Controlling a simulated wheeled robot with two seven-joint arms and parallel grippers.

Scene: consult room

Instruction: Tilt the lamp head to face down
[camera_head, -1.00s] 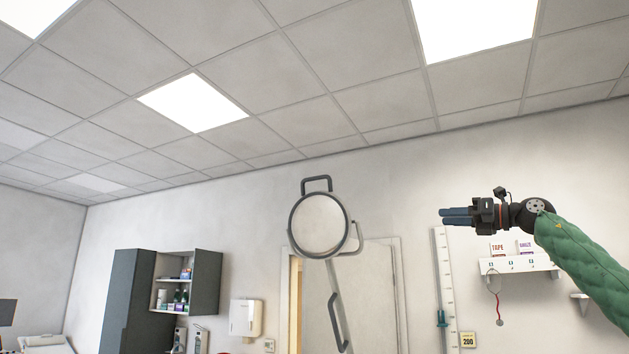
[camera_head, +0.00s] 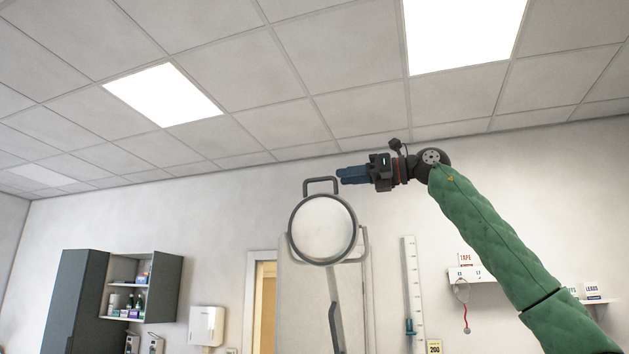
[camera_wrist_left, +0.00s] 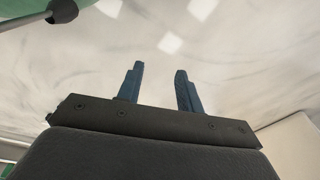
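The lamp head (camera_head: 323,229) is a round pale disc with a dark rim, in the middle of the head view. Its face is turned toward me. A dark loop handle (camera_head: 321,180) stands up from its top edge, and a bracket and arm (camera_head: 336,322) hold it from the right side and below. My right gripper (camera_head: 340,175) points left, just right of the handle in the picture; I cannot tell whether they touch, or how far apart its blue fingers are. My left gripper (camera_wrist_left: 160,69) shows in the left wrist view with its fingers apart and nothing between them.
A dark wall cabinet (camera_head: 147,285) with open shelves and a white dispenser (camera_head: 206,326) are at the lower left. A height scale (camera_head: 412,295) and small shelf (camera_head: 470,275) are on the wall at right. The space left of the lamp looks clear.

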